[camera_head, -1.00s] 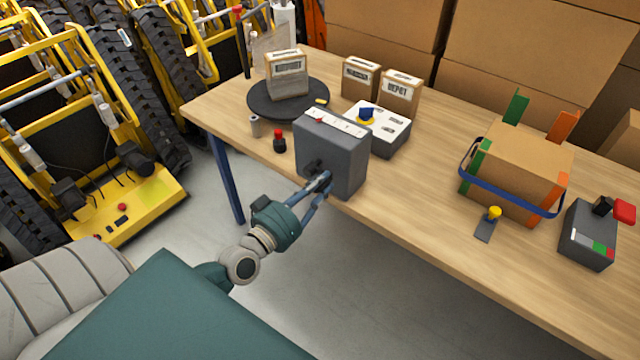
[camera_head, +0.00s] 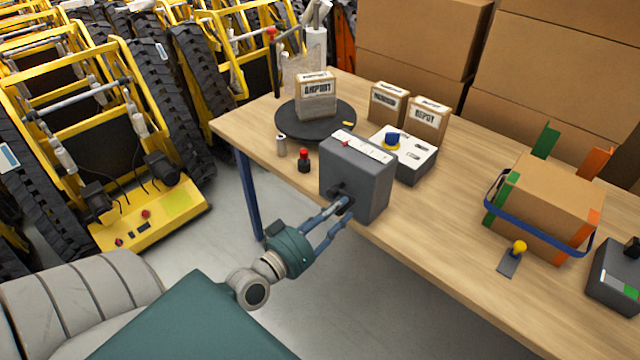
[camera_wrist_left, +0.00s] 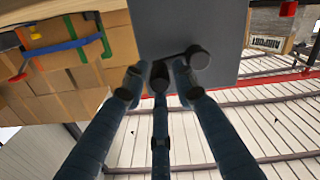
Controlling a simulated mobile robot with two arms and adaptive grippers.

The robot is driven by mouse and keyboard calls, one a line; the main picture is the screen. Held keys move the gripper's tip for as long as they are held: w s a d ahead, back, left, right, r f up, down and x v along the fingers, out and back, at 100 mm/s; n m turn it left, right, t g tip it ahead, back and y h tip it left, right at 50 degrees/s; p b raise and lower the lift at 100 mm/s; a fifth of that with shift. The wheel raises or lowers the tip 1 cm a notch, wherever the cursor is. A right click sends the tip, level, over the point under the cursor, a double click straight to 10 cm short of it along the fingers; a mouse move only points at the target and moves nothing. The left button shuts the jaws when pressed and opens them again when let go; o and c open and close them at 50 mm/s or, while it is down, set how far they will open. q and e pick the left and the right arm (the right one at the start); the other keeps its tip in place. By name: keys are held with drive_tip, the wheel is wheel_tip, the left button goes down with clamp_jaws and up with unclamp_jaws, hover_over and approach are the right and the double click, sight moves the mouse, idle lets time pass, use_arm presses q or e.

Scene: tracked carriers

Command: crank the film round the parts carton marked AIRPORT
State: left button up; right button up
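The carton marked AIRPORT (camera_head: 316,102) stands on a round dark turntable (camera_head: 290,125) at the far left of the table, with greyish film over its lower part. A film sheet (camera_head: 297,80) and a post (camera_head: 316,50) show behind it. The carton's label also shows in the left wrist view (camera_wrist_left: 267,43). A grey crank box (camera_head: 370,190) stands at the table's near edge. My left gripper (camera_head: 343,206) is at its crank, its fingers around the crank handle (camera_wrist_left: 160,72) and appearing closed on it. The fingers partly hide the handle. My right gripper is out of view.
Two more cartons, one marked DEPOT (camera_head: 425,120), stand behind a white box with a blue knob (camera_head: 410,160). A strapped carton (camera_head: 545,205) is at right.

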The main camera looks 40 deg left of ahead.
use_arm(q)
drive_tip(key=s, duration=1)
drive_tip(key=shift+a, duration=0.4)
drive_tip(key=s+a+f+m+g, duration=0.1)
drive_tip(key=s+f+g, duration=0.2)
drive_tip(key=f, duration=0.8)
drive_tip(key=s+f+m+g+y, duration=0.1)
drive_tip(key=s+f+g, duration=0.15)
drive_tip(key=f, duration=0.85)
drive_tip(key=s+a+f+g, duration=0.1)
drive_tip(key=s+f+g, duration=0.15)
drive_tip(key=f, duration=0.75)
drive_tip(key=s+d+f+m+g, duration=0.2)
drive_tip(key=s+d+f+g, duration=0.2)
drive_tip(key=s+f, duration=0.7)
drive_tip(key=s+d+f+m+g, duration=0.2)
drive_tip(key=s+d+f+g, duration=0.3)
drive_tip(key=s+f, duration=0.6)
drive_tip(key=s+d, duration=0.2)
drive_tip(key=s, duration=0.1)
drive_tip(key=shift+d, duration=0.2)
drive_tip(key=shift+c, duration=0.4)
